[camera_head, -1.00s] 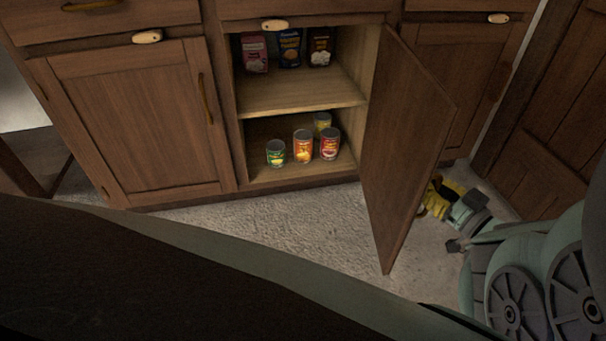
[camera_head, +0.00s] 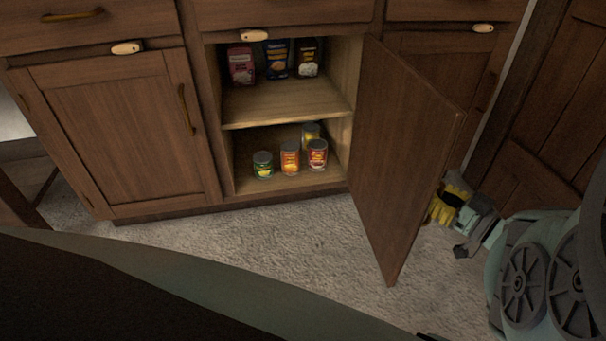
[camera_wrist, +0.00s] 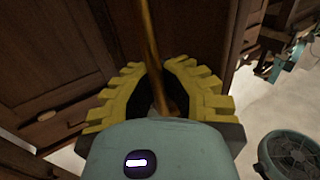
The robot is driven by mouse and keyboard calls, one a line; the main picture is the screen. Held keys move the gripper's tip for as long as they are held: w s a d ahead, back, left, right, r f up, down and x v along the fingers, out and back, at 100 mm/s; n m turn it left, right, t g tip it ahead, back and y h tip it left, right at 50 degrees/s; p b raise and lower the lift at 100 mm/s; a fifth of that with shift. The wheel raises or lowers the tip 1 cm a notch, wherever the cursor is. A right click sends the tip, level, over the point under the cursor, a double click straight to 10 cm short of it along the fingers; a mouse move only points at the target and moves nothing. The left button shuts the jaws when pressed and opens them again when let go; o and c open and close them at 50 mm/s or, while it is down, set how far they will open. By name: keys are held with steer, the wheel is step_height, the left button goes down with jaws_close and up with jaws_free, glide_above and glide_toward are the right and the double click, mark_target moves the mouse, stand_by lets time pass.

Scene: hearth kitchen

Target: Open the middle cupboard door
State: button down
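The middle cupboard door (camera_head: 405,150) is brown wood, hinged on its right side, and stands wide open, swung out toward me. Its cupboard (camera_head: 285,103) shows a pale interior with one shelf. My gripper (camera_head: 447,200) has yellow ridged fingers and is at the door's outer face, right of the door in the head view. In the wrist view a brass bar handle (camera_wrist: 149,35) runs between the two fingers of my gripper (camera_wrist: 156,68). Dark gaps show beside the bar, and I cannot tell whether the fingers press on it. The handle is hidden in the head view.
Boxes (camera_head: 276,60) stand on the shelf and several cans (camera_head: 290,158) below. A closed left cupboard door (camera_head: 125,135) has its own handle. A right cupboard (camera_head: 450,65) is partly behind the open door. Carpet (camera_head: 280,245) in front is clear.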

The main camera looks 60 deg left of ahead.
steer(key=c, duration=1.7)
jaws_free()
steer(key=shift+d+r, duration=0.1)
steer(key=o, duration=0.5)
steer(key=shift+d, duration=0.5)
steer(key=shift+o, duration=0.8)
steer(key=shift+a, duration=0.35)
steer(key=shift+w+d, duration=0.25)
steer(key=shift+d, duration=1.65)
steer(key=shift+w+d, duration=0.2)
steer(key=shift+d, duration=1.65)
